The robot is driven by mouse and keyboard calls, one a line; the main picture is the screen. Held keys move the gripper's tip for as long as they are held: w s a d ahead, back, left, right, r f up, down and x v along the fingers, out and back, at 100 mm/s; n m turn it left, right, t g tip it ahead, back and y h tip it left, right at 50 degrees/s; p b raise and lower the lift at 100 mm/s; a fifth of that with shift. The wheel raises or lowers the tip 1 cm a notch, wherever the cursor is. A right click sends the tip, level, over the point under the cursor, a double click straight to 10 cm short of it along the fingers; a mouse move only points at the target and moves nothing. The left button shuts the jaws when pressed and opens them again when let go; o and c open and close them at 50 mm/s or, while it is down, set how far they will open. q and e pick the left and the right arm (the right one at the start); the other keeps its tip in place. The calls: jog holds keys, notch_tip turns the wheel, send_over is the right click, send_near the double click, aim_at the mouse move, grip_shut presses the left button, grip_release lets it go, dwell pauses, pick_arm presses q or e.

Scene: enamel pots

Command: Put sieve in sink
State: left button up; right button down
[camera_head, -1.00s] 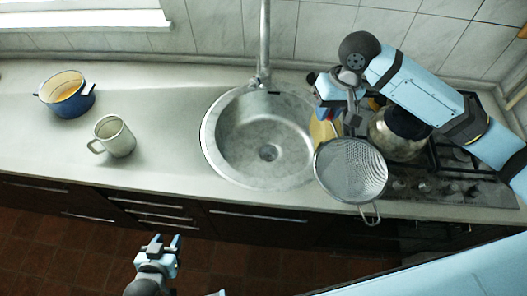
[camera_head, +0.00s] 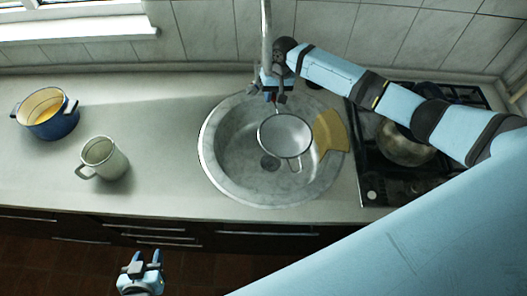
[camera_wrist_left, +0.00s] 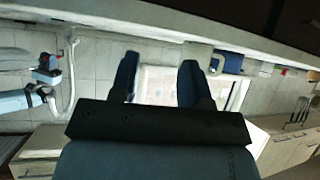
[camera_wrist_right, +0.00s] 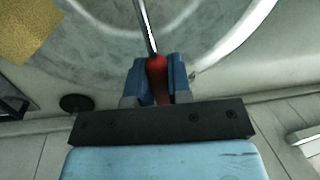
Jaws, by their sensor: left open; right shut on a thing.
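The sieve (camera_head: 285,135) is a round mesh bowl with a metal rim and a small loop at its front. In the head view it is over the round metal sink (camera_head: 222,165); I cannot tell whether it touches the basin. My right gripper (camera_head: 273,97) is at the back of the sink, shut on the sieve's handle. The right wrist view shows the red handle (camera_wrist_right: 157,75) between the fingers, with the sieve's bowl out of that view. My left gripper (camera_head: 140,262) is open and empty, in front of the counter, far from the sieve.
A yellow cloth-like piece (camera_head: 331,133) lies at the sink's right edge. A stove (camera_head: 372,180) with a metal pot (camera_head: 400,150) stands to the right. A mug (camera_head: 104,160) and a blue pot (camera_head: 52,124) are on the left counter. The tap (camera_head: 267,35) rises behind the sink.

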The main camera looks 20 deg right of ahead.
jog(key=shift+w+f, duration=0.4)
jog(key=shift+f+b, duration=0.2)
jog(key=shift+b, duration=0.15)
jog(key=shift+s+f+b, duration=0.1)
jog(key=shift+f+b, duration=0.15)
jog(key=shift+b, duration=0.15)
notch_tip(320, 180, down, 5)
jog(key=b, duration=0.6)
jog(key=shift+s+r, duration=0.1)
jog(key=shift+r, duration=0.05)
